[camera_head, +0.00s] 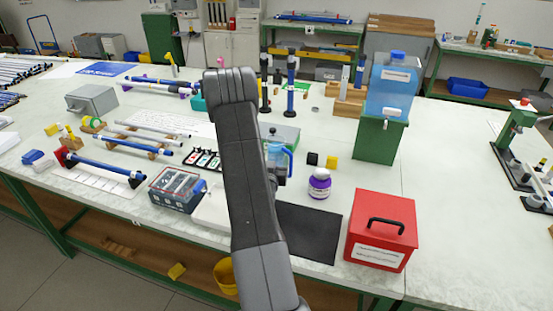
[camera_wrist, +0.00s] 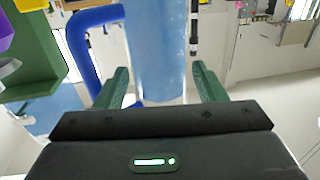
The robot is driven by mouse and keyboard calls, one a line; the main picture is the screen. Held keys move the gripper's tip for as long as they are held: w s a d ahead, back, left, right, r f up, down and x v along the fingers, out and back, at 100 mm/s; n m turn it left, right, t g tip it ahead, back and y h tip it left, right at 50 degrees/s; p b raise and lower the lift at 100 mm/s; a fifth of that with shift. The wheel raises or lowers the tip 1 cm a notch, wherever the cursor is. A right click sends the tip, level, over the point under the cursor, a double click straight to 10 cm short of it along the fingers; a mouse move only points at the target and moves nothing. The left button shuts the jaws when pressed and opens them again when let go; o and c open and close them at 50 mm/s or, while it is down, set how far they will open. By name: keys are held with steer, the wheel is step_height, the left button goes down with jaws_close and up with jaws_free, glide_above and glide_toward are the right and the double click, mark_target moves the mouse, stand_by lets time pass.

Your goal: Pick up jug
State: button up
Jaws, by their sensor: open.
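The jug (camera_wrist: 157,45) is a light-blue see-through cylinder with a thick darker-blue handle. In the wrist view it stands between the two green fingers of my open gripper (camera_wrist: 162,78), with a gap visible on each side. The handle (camera_wrist: 76,45) curves out on the left, beside the left finger. In the head view the jug (camera_head: 273,151) is on the white table, partly hidden behind my arm, with its handle to the right. My gripper is mostly hidden by the arm there.
A water dispenser on a green stand (camera_head: 376,142) is behind. A red box (camera_head: 381,230) and a dark mat (camera_head: 310,232) lie nearer. A clear-lidded case (camera_head: 177,190) is left.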

steer(key=w, duration=0.2)
steer(key=w+p, duration=0.1)
steer(key=shift+w+d+r, duration=0.1)
steer(key=shift+d, duration=0.2)
steer(key=c, duration=1)
steer(key=shift+r, duration=0.15)
